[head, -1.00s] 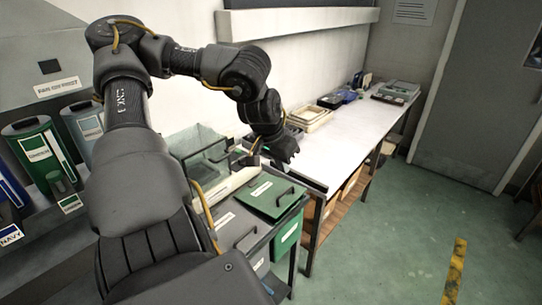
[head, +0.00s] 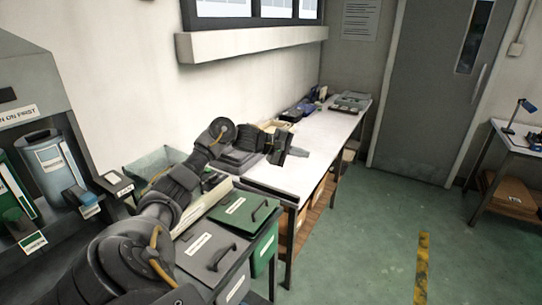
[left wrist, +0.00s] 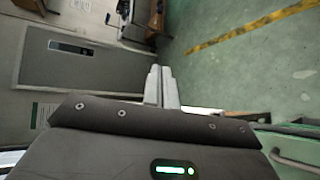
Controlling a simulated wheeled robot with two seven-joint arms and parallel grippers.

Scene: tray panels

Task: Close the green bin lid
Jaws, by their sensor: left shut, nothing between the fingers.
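The green bin lid (head: 234,208) lies flat on top of the green bin (head: 265,250) in the head view, with its dark handle (head: 261,210) facing up. I see no gap under the lid from here. My left gripper (head: 303,153) is beyond the lid, above the white bench, apart from the lid and empty. Its two fingers (left wrist: 160,84) are together in the left wrist view. A green surface with a bar (left wrist: 295,160) shows at that view's lower right; it may be the lid. My right gripper is not in view.
A grey bin lid (head: 199,256) with a handle is beside the green one. A clear box (head: 150,165) stands behind. The white bench (head: 325,135) holds trays at its far end. A door (head: 420,90) and open green floor (head: 365,240) are to the right.

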